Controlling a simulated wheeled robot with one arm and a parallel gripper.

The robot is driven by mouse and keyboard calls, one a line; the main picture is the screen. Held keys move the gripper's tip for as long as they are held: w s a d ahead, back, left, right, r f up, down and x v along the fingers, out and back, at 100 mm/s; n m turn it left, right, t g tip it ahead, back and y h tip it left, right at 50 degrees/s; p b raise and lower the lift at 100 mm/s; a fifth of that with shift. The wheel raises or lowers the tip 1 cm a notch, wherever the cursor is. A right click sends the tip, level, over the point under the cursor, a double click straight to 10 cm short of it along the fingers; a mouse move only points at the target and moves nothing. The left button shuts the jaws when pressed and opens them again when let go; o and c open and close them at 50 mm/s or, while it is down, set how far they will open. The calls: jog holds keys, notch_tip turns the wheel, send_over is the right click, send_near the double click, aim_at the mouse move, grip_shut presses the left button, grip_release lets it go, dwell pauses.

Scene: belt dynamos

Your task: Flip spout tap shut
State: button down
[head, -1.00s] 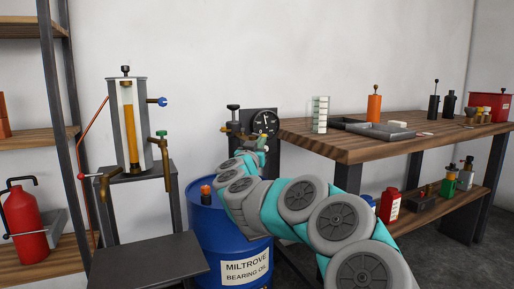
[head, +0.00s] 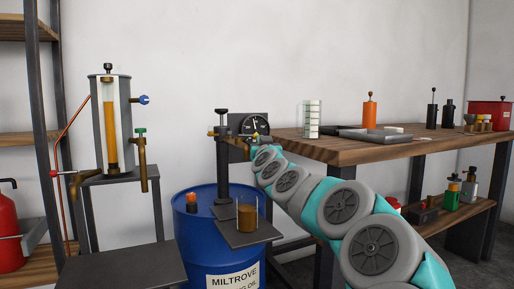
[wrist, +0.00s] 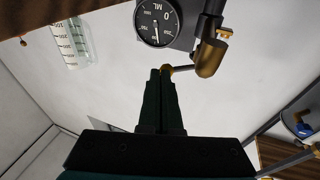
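In the head view my gripper (head: 256,138) is small, right of the spout and partly hidden by my arm. A glass of brown oil (head: 247,217) stands on a small plate below the spout.
The dial gauge (head: 254,124) is close behind my gripper. The blue drum (head: 205,240) has an orange-topped cap (head: 191,201). The wooden bench (head: 350,150) with several items is at right. An oil reservoir (head: 110,125) on a stand is at left.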

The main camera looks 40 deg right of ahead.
jog(key=shift+w+d+b, duration=0.45)
jog(key=shift+d+b, duration=0.05)
jog(key=shift+d, duration=0.3)
jog(key=shift+w+d+b, duration=0.4)
jog(key=shift+d+b, duration=0.05)
jog(key=shift+d, duration=0.35)
jog(key=shift+w+d+b, duration=0.45)
jog(key=shift+d+b, duration=0.05)
jog(key=shift+d, duration=0.3)
jog(key=shift+s+f, duration=0.1)
